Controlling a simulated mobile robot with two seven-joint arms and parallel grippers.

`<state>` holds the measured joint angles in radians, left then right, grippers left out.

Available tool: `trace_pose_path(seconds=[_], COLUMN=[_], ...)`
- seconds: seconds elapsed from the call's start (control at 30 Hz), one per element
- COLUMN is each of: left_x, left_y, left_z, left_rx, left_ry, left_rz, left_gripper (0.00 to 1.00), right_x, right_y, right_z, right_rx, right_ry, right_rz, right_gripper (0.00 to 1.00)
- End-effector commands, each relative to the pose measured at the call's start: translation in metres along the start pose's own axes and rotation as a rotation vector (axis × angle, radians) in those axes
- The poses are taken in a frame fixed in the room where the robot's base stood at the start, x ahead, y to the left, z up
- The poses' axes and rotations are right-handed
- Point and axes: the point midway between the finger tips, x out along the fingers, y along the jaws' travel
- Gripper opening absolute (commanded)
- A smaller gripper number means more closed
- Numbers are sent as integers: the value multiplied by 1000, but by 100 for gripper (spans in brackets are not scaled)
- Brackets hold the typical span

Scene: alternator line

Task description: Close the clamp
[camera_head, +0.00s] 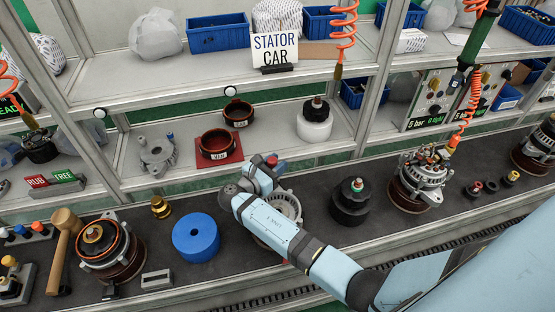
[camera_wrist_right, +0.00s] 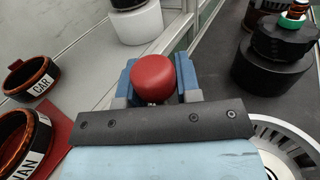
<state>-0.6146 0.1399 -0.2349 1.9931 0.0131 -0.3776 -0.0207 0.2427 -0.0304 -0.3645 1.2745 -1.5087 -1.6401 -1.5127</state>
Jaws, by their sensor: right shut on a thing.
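A round red knob (camera_wrist_right: 152,76) sits between the two blue fingers of my right gripper (camera_wrist_right: 157,88) in the right wrist view. The fingers are shut on it. In the head view my right gripper (camera_head: 268,167) is near the front edge of the shelf, and the red knob (camera_head: 271,159) shows at its tip. The knob looks like a clamp handle, but the rest of the clamp is hidden behind my gripper and arm; I cannot tell its position. A silver finned housing (camera_head: 292,206) lies partly under my forearm. My left gripper is not in view.
An alternator (camera_head: 420,178) stands farther right. Brown wound rings (camera_head: 217,146) and a white cylinder (camera_head: 314,125) are on the shelf behind.

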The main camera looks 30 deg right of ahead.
Motion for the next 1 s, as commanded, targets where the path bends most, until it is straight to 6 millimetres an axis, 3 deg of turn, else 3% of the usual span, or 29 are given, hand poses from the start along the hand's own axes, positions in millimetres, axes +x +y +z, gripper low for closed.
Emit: trace_pose_path(seconds=[0.4, 1.0], left_x=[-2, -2], left_y=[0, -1], left_z=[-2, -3], left_rx=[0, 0], left_ry=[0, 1], left_rz=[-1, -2], left_gripper=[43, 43], right_x=[-10, -13], right_y=[-1, -2], right_z=[0, -1], right_rx=[-1, 0], right_ry=[2, 1], right_rz=[-278, -361], right_gripper=[8, 7])
